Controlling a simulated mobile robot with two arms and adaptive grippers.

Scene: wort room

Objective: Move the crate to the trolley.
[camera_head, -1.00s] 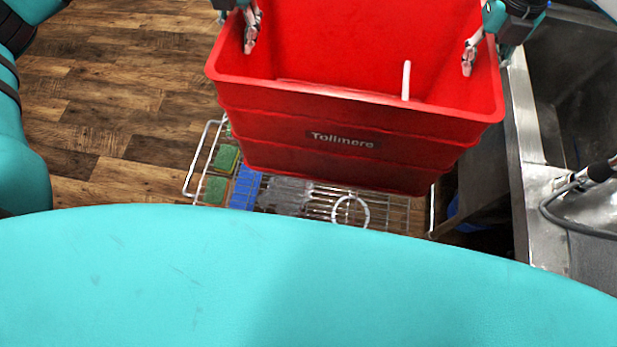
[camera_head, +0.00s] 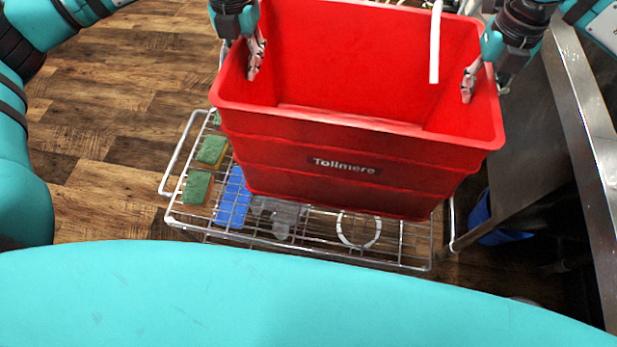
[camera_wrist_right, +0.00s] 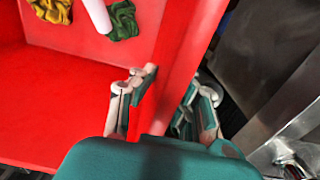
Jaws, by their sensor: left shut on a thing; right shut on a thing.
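The red crate (camera_head: 350,160), labelled "Tollmere", is upright in the middle of the head view, over the wire trolley (camera_head: 175,218). My left gripper (camera_head: 254,65) is shut on its left wall near the rim. My right gripper (camera_head: 468,86) is shut on its right wall. The right wrist view shows that gripper (camera_wrist_right: 160,103) with one finger on each side of the crate wall (camera_wrist_right: 178,62). The crate hides much of the trolley, and I cannot tell whether it touches the trolley.
Green-topped sponges (camera_head: 197,187), a blue item (camera_head: 234,197) and a white ring (camera_head: 358,230) are on the trolley. A white stick (camera_head: 435,45) rises at the crate; crumpled cloths (camera_wrist_right: 52,10) show inside. A steel counter (camera_head: 585,120) stands right. Floor (camera_head: 120,120) is clear left.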

